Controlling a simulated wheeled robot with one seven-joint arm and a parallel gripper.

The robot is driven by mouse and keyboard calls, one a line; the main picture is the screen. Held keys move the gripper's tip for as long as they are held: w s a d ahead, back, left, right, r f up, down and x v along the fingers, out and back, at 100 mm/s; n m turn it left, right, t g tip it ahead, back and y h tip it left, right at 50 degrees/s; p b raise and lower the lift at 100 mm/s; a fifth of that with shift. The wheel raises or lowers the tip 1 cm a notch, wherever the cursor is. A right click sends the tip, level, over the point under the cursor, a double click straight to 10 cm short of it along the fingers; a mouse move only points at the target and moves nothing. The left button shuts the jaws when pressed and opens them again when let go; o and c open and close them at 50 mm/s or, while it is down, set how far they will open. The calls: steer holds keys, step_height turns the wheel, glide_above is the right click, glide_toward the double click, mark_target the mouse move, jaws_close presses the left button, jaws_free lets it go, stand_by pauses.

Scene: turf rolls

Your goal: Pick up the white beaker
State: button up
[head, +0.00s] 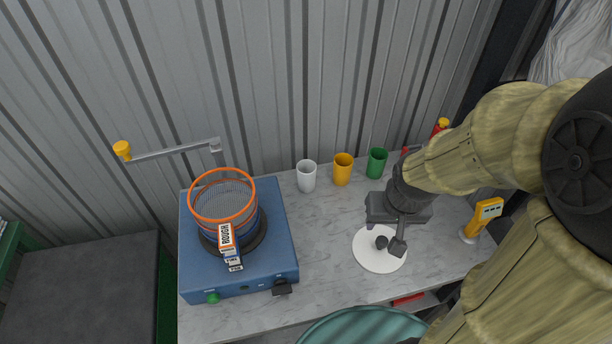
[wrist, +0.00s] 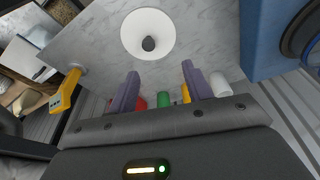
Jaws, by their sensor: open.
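The white beaker (head: 307,176) stands upright at the back of the marble-look bench, against the corrugated wall, left of a yellow beaker (head: 342,169) and a green beaker (head: 377,163). In the wrist view the white beaker (wrist: 219,85) shows at the right, just past the right finger, and the green beaker (wrist: 164,100) shows between the fingers. My gripper (head: 390,247) is open and empty above the bench, to the right and in front of the white beaker. In the wrist view my gripper (wrist: 160,75) has its two fingers well apart.
A white disc (head: 377,262) with a dark lump on it lies below my gripper. A blue machine (head: 240,262) with an orange-rimmed sieve (head: 222,197) and a crank stands left of the beakers. A yellow meter (head: 483,217) stands at the right. The bench between is bare.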

steer(key=o, duration=0.4)
steer(key=shift+w+d+f, duration=0.15)
steer(key=shift+f, duration=0.05)
steer(key=shift+c, duration=0.2)
steer(key=shift+o, duration=1)
steer(key=w+f+n+t, duration=0.1)
steer(key=w+f+t, duration=0.1)
steer(key=w, duration=0.3)
steer(key=shift+w+d+f+n+b, duration=0.3)
steer(key=shift+d+f+n, duration=0.1)
steer(key=shift+f, duration=0.15)
steer(key=n+t+y+b, duration=0.2)
steer(key=n+t+y, duration=0.4)
steer(key=y, duration=0.2)
glide_toward(312, 171)
steer(key=s+d, duration=0.2)
steer(key=shift+a+r, duration=0.1)
steer(key=shift+r, duration=0.45)
steer(key=shift+p, duration=0.3)
steer(key=p+x, duration=0.3)
steer(key=x, duration=0.8)
steer(key=shift+a, duration=0.25)
steer(key=shift+w+a+f, duration=0.2)
steer(key=shift+w, duration=0.2)
